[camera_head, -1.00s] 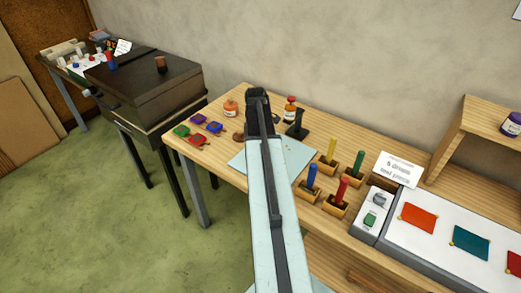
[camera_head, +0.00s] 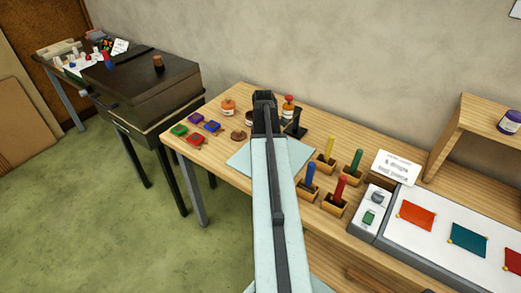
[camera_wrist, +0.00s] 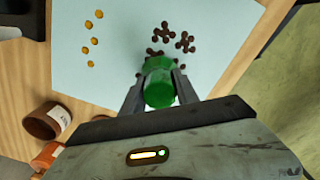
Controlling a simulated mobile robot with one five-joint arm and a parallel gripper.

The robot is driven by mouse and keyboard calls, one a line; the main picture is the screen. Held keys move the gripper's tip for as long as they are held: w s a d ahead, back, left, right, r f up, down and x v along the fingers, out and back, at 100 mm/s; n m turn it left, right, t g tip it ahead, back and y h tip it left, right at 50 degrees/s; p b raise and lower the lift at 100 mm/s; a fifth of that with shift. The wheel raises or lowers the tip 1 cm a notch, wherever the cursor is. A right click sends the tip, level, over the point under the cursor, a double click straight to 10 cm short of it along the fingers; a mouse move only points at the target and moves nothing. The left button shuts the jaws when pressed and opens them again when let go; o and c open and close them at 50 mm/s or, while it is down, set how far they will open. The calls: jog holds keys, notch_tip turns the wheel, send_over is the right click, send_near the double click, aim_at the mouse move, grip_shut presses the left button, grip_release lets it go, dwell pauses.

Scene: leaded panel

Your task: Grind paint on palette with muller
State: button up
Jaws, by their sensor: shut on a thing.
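The palette is a pale blue sheet (camera_wrist: 115,60) on the wooden bench; it also shows in the head view (camera_head: 245,160), partly behind my arm. My gripper (camera_wrist: 158,86) is shut on a green, rounded piece, which looks like the muller (camera_wrist: 158,68). It is over the palette, but I cannot tell whether it touches the surface. Dark brown paint blobs (camera_wrist: 184,41) lie just beyond it, some close to its edge. A row of orange-yellow drops (camera_wrist: 91,41) lies to the left. In the head view my arm hides the muller.
A brown jar (camera_wrist: 45,122) and an orange jar (camera_wrist: 47,156) stand beside the palette. Coloured square pieces (camera_head: 195,139) lie at the bench's left. Coloured sticks in wooden holders (camera_head: 326,168) stand right of the palette. A dark stand (camera_head: 296,125) is behind it.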

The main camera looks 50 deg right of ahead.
jog(key=shift+s+d, duration=0.2)
jog(key=shift+s, duration=1.75)
jog(key=shift+s+d, duration=0.2)
jog(key=shift+s, duration=1.75)
jog(key=shift+r, duration=0.1)
jog(key=shift+w+a, duration=0.2)
jog(key=shift+w, duration=1.8)
jog(key=shift+w+a, duration=0.2)
jog(key=shift+w, duration=1.8)
jog(key=shift+w+a, duration=0.2)
jog(key=shift+w, duration=1.8)
jog(key=shift+s+d, duration=0.15)
jog(key=shift+s, duration=1.9)
jog(key=shift+s+d, duration=0.15)
jog(key=shift+s, duration=1.85)
jog(key=shift+s+d, duration=0.15)
jog(key=shift+s, duration=0.85)
jog(key=shift+s+d, duration=0.1)
jog(key=shift+s, duration=0.85)
